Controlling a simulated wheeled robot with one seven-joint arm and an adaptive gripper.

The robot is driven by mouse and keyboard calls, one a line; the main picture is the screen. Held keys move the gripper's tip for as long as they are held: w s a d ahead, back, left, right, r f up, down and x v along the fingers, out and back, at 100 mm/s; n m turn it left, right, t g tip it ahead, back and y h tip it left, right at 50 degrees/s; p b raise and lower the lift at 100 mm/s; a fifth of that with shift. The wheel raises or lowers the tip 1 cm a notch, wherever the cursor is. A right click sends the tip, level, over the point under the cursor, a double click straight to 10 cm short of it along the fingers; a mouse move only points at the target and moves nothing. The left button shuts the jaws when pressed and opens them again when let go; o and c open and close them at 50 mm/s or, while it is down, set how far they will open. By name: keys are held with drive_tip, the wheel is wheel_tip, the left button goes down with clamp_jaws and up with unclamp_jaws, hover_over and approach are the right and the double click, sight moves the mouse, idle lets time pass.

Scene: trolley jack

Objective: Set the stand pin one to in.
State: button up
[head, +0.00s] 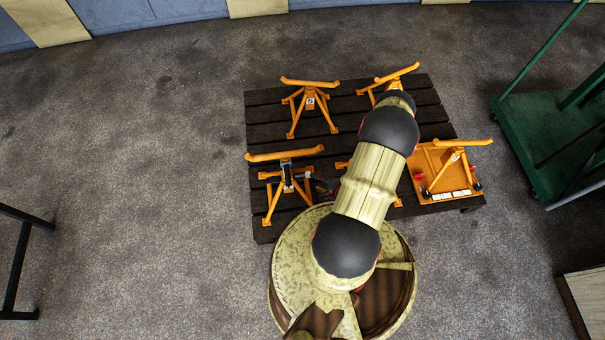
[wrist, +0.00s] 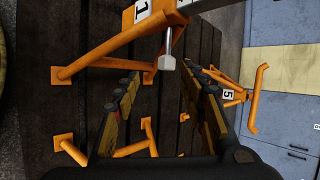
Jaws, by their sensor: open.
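An orange stand marked 1 (wrist: 143,12) fills the top of the wrist view. I take it to be the front-left stand (head: 285,157) on the pallet in the head view. A silver pin (wrist: 167,61) with a wider end sticks out below its post; how deep it sits I cannot tell. My gripper (wrist: 160,76) is open, with one finger on each side of the pin's end. The fingers look empty, and I cannot tell whether either touches the pin. In the head view my gripper (head: 322,184) is a small dark shape right of that stand, partly hidden by my arm.
A stand marked 5 (head: 309,101) stands behind, also in the wrist view (wrist: 229,95). Another stand (head: 396,75) is back right; an orange tray (head: 438,179) with a stand sits front right. All are on a dark slatted pallet (head: 262,112). A green trolley (head: 548,135) is at right.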

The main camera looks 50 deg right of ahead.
sight(305, 175)
drive_tip(key=shift+m, duration=0.6)
drive_tip(key=x, duration=0.2)
drive_tip(key=b+x, duration=0.1)
drive_tip(key=x, duration=0.2)
drive_tip(key=b+x, duration=0.1)
drive_tip(key=x, duration=0.1)
drive_tip(key=shift+w+d+r, duration=0.15)
drive_tip(key=shift+w+d, duration=0.25)
drive_tip(key=shift+w, duration=0.2)
drive_tip(key=shift+c, duration=0.4)
clamp_jaws()
